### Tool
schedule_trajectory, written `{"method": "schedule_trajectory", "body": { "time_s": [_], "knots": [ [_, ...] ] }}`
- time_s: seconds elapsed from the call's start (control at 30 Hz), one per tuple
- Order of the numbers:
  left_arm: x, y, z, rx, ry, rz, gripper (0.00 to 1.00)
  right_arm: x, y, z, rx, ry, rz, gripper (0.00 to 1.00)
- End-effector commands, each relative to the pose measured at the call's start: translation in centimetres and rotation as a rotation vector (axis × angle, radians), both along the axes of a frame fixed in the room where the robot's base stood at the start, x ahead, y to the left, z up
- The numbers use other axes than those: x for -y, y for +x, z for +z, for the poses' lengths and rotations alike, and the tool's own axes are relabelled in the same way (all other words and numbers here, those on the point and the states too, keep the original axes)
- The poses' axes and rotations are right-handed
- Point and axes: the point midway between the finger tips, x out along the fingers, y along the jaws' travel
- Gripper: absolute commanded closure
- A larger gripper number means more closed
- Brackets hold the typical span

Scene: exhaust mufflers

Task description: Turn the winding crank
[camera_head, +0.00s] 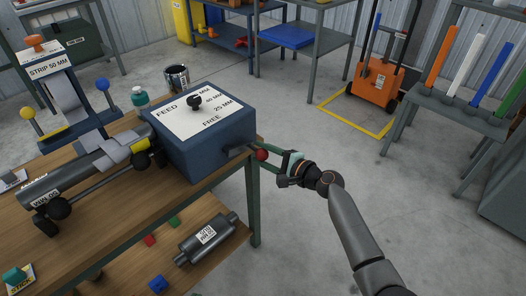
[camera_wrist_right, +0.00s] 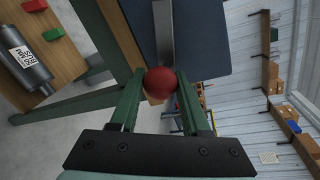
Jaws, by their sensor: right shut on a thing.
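The winding crank shows as a red ball knob (camera_head: 262,155) on a grey arm at the right side of a dark blue box (camera_head: 190,150) labelled FEED. My right gripper (camera_head: 268,154) reaches in from the right and is shut on the red knob. In the right wrist view, the red knob (camera_wrist_right: 161,82) sits between the two green fingers of my gripper (camera_wrist_right: 162,95), and the crank's flat grey arm (camera_wrist_right: 164,35) runs up from it beside the box. My left gripper is not in view.
The wooden bench (camera_head: 115,225) carries a grey muffler (camera_head: 75,180) on rollers and a strip dispenser (camera_head: 60,90) with yellow and blue knobs. Another muffler (camera_head: 206,237) lies on the lower shelf. An orange cart (camera_head: 377,80) stands at the back. The floor right of the bench is clear.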

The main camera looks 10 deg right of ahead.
Motion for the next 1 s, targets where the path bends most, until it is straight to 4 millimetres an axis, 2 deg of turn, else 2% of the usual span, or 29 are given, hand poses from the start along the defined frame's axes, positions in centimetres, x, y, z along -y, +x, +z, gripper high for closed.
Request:
{"method": "schedule_trajectory", "body": {
  "time_s": [0.7, 0.73, 0.93, 1.0],
  "knots": [
    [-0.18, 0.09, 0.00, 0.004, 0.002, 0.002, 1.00, -0.26, -0.14, -0.51, -0.046, 0.058, 0.002, 1.00],
    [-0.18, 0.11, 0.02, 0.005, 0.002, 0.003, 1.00, -0.27, -0.15, -0.51, -0.046, 0.058, 0.002, 0.51],
    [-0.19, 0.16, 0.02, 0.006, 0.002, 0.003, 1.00, -0.22, -0.13, -0.49, -0.046, 0.057, 0.002, 0.29],
    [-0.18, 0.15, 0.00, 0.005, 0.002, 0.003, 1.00, -0.21, -0.12, -0.49, -0.046, 0.057, 0.002, 0.24]
  ]
}}
